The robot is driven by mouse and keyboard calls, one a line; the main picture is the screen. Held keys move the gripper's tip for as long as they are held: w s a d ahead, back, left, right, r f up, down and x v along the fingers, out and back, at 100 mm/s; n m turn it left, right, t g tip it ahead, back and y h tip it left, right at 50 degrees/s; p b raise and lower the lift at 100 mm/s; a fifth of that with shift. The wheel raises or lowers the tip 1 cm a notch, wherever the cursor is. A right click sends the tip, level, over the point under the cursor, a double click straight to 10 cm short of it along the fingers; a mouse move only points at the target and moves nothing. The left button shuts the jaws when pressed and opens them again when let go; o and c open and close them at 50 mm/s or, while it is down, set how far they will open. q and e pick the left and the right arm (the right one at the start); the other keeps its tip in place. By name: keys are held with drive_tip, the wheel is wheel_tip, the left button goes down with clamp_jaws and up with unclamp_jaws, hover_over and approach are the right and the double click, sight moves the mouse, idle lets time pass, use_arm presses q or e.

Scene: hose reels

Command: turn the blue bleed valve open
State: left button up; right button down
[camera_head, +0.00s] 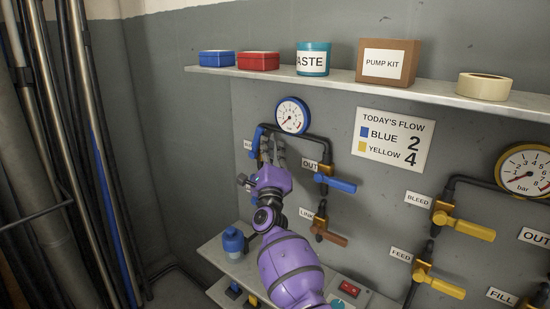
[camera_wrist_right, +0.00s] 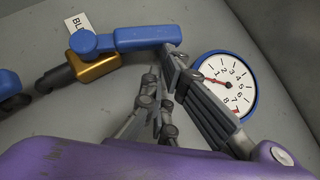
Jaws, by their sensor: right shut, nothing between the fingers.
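My right gripper (camera_head: 272,150) is up against the wall panel, below the blue-rimmed gauge. It is shut and empty. The blue bleed valve handle (camera_head: 257,137) is at its left, mostly hidden behind the gripper. In the right wrist view, the blue handle (camera_wrist_right: 140,37) reaches across the top from a brass valve body (camera_wrist_right: 95,66), beside a partly hidden label starting "BL" (camera_wrist_right: 78,22). The fingertips (camera_wrist_right: 165,68) are by the handle's free end; I cannot tell whether they touch it. My left gripper is not in view.
The blue-rimmed gauge (camera_head: 292,116) also shows close to my fingers in the wrist view (camera_wrist_right: 226,82). Another blue handle (camera_head: 336,184) by the OUT label and a brown handle (camera_head: 331,237) are to the right. Yellow valves (camera_head: 465,226) stand further right. A shelf (camera_head: 350,82) is above.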

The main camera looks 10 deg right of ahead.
use_arm(q)
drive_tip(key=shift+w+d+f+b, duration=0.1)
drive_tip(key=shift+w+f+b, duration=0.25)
drive_tip(key=shift+b, duration=0.05)
use_arm(e)
drive_tip(key=shift+w+a+r, duration=0.3)
drive_tip(key=shift+w+r, duration=0.15)
drive_tip(key=shift+r, duration=0.1)
drive_tip(key=shift+w+a+r, duration=0.3)
drive_tip(key=shift+w+r, duration=0.1)
drive_tip(key=shift+r, duration=0.15)
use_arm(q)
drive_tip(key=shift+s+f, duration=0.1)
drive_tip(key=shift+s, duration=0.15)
